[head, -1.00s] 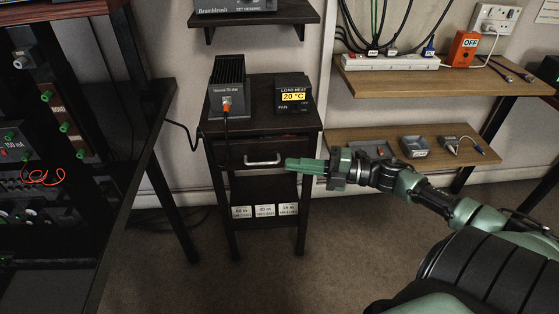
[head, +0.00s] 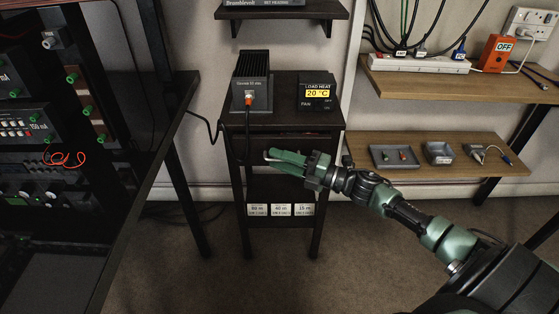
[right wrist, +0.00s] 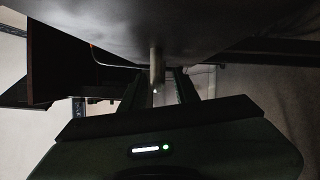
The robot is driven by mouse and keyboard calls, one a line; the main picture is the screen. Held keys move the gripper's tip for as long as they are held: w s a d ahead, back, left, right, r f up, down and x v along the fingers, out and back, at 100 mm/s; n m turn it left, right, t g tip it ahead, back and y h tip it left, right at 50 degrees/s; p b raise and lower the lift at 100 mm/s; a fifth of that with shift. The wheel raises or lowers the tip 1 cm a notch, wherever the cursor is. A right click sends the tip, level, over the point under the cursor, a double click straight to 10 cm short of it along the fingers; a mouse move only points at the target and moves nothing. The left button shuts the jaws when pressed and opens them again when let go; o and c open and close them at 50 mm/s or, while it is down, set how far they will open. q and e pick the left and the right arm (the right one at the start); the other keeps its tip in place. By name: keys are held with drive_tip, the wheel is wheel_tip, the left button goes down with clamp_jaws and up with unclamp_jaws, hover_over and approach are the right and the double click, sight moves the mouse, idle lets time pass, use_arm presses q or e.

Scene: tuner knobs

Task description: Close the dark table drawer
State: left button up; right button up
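The dark drawer (head: 310,145) is in the small dark table (head: 280,118), under its top, in the head view. My right gripper (head: 270,156) is in front of the drawer and covers much of its front and handle. In the right wrist view, a metal bar that looks like the drawer handle (right wrist: 157,66) shows between the two fingers of my right gripper (right wrist: 158,88). The fingers stand apart with gaps beside the bar. Whether they touch it is unclear. How far out the drawer stands is hard to tell. My left gripper is not in view.
A dark rack (head: 60,120) stands left, wooden shelves (head: 450,153) right.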

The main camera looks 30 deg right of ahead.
clamp_jaws()
drive_tip(key=shift+a, duration=0.1)
idle(1.4)
